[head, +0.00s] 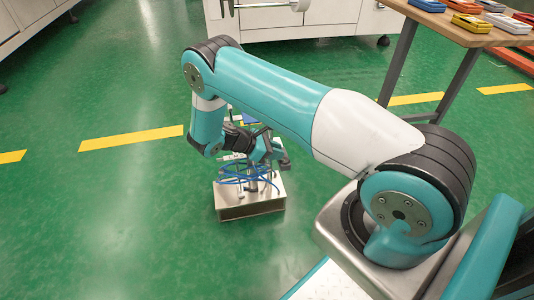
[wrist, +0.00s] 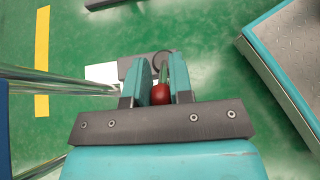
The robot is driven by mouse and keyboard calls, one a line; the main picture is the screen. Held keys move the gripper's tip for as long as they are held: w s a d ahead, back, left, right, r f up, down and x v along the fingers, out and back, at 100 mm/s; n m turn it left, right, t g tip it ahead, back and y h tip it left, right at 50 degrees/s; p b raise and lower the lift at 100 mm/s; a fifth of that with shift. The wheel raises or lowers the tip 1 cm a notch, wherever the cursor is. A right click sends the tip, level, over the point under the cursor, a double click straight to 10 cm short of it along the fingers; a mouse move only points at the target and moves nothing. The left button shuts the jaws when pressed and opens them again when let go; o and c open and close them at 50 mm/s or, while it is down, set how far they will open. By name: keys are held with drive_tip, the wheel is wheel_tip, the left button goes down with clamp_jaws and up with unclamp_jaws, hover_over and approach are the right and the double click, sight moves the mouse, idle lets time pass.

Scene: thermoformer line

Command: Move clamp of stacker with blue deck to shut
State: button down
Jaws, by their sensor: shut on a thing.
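My gripper (wrist: 160,85) is shut on the clamp lever, with its red ball knob (wrist: 160,94) between the two teal fingers. In the head view my gripper (head: 270,150) is low down beside the stacker, mostly hidden by my arm and small. A small blue patch (head: 250,119), perhaps the blue deck, shows behind my wrist. A blue surface (wrist: 3,130) and bright metal posts (wrist: 60,82) show at the left of the wrist view. The clamp's exact position is unclear.
A metal box (head: 250,205) with blue hoses (head: 240,175) stands just in front of my gripper. A table (head: 450,25) with coloured trays is at the upper right. White cabinets (head: 330,15) stand at the back. Green floor is free at the left.

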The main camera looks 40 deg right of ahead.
drive_tip(key=shift+s, duration=0.1)
idle(0.3)
drive_tip(key=c, duration=1)
unclamp_jaws()
